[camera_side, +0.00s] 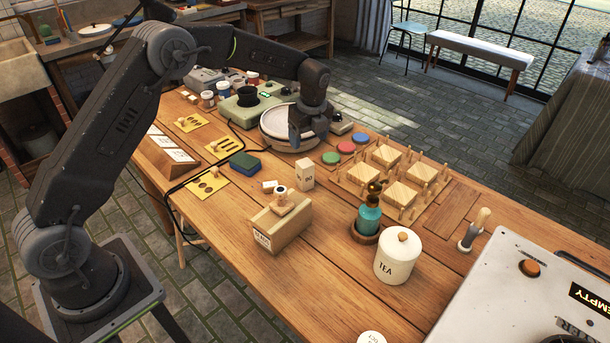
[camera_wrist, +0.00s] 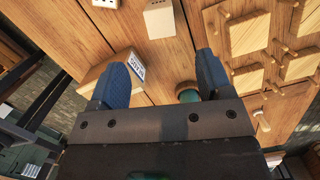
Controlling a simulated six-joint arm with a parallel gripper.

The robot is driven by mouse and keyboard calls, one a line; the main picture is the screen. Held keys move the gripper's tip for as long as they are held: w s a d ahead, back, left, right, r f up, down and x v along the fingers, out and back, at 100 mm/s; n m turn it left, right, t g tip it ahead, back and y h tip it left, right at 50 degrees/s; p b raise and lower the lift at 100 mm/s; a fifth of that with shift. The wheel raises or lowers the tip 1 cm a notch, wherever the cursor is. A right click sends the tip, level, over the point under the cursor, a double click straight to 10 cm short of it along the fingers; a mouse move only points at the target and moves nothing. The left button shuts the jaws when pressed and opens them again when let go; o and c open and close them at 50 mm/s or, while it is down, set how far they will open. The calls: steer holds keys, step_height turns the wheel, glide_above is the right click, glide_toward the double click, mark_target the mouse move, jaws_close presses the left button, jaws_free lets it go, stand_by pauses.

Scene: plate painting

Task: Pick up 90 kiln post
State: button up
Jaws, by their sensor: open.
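A small pale upright block (camera_side: 307,175), with a dark mark that looks like 90 on its front, stands on the wooden table near the middle. A pale block (camera_wrist: 158,20) also shows at the top of the wrist view, between and beyond my fingertips; it looks like the same post. My gripper (camera_side: 307,140) hangs above the table, behind the post in the side view and apart from it. In the wrist view my gripper (camera_wrist: 162,72) has its two blue fingers wide apart, with nothing between them.
A wooden box (camera_side: 283,232) with a stamp on top stands in front of the post. A round wheel (camera_side: 277,118) is behind it. A pegged rack (camera_side: 350,188), a teal bottle (camera_side: 368,220) and a TEA jar (camera_side: 397,262) stand to the right. A green-and-blue sponge (camera_side: 245,164) lies left.

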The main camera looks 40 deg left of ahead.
mark_target(305, 163)
steer(key=f, duration=0.4)
steer(key=a+f, duration=0.1)
steer(key=f, duration=0.7)
steer(key=shift+w+a+f, duration=0.1)
steer(key=shift+w+a, duration=0.15)
steer(key=shift+a, duration=0.15)
steer(key=c, duration=1.2)
